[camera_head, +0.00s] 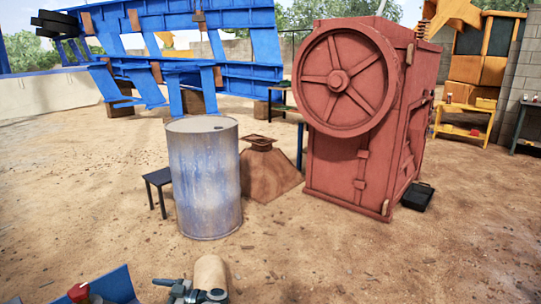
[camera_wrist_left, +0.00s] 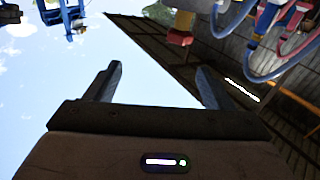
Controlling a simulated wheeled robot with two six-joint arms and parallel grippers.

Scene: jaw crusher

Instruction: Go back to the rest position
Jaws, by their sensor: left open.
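My left gripper (camera_wrist_left: 158,82) shows in the left wrist view with its two dark fingers wide apart. Nothing is between the fingers; behind them are pale sky and a dark slatted roof. The fingers seem to point upward, away from the ground. I cannot make out the left gripper for certain in the head view. My right gripper is in neither view.
The red jaw crusher (camera_head: 345,165) stands right of centre, its flywheel facing me. A blue-white drum (camera_head: 205,180) stands left of a rusty hopper (camera_head: 272,172). A small dark table (camera_head: 156,178) is beside the drum. Sandy ground (camera_head: 80,200) lies open at left.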

